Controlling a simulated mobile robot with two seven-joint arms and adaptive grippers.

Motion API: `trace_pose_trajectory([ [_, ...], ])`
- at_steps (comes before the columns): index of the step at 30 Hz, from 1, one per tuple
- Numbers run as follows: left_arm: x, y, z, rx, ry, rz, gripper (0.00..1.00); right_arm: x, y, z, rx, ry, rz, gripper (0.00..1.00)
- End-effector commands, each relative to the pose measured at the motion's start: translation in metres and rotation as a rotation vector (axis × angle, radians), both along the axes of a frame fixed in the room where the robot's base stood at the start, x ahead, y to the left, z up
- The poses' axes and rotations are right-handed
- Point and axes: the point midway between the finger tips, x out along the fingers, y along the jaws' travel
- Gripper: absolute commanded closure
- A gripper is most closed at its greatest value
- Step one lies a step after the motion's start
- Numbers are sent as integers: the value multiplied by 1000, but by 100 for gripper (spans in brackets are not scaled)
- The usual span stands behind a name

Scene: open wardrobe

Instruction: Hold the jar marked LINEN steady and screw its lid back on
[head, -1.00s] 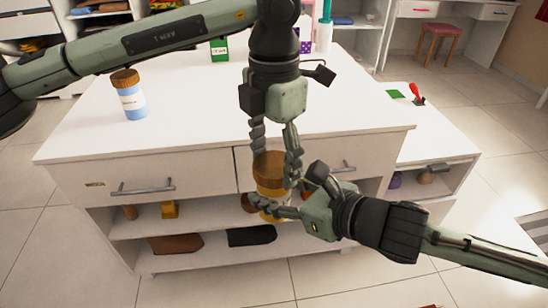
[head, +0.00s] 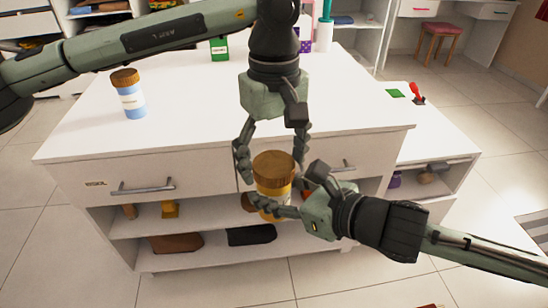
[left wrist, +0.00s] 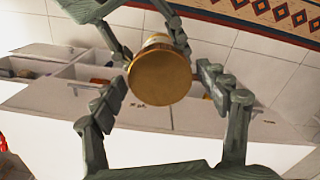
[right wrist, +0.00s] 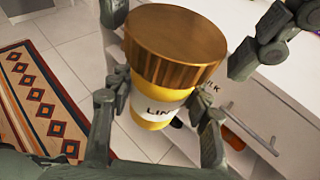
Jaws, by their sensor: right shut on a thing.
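The yellow LINEN jar (head: 272,206) is held upright in front of the white counter. Its white label (right wrist: 165,108) is partly hidden, with only "LIN" readable. A brown ribbed lid (head: 273,166) sits on top of the jar; it also shows in the left wrist view (left wrist: 160,77). I cannot tell how tight it is. My right gripper (head: 277,200) is shut around the jar's body, below the lid. My left gripper (head: 271,172) points down from above, its fingers spread on either side of the lid with gaps showing in the left wrist view (left wrist: 162,84).
A blue jar (head: 133,106) with a brown lid stands on the white counter (head: 190,110) at the left. Drawer handles (head: 142,188) project at the front, close behind the held jar. A green box (head: 220,49) stands farther back. Much of the countertop is clear.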

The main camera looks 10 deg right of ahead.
Motion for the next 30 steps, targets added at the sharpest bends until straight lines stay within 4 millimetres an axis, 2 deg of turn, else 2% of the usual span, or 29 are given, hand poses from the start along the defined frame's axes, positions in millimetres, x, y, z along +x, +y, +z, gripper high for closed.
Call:
trace_pose_trajectory([
  [11,0,0,2,0,0,1,18,0,0,1,1,-1,0,100],
  [22,0,-1,43,-1,-2,1,18,0,0,0,1,-1,0,100],
  [29,0,0,45,0,1,1,18,0,0,0,1,-1,0,100],
  [30,0,0,45,0,1,1,20,0,0,0,1,-1,0,100],
])
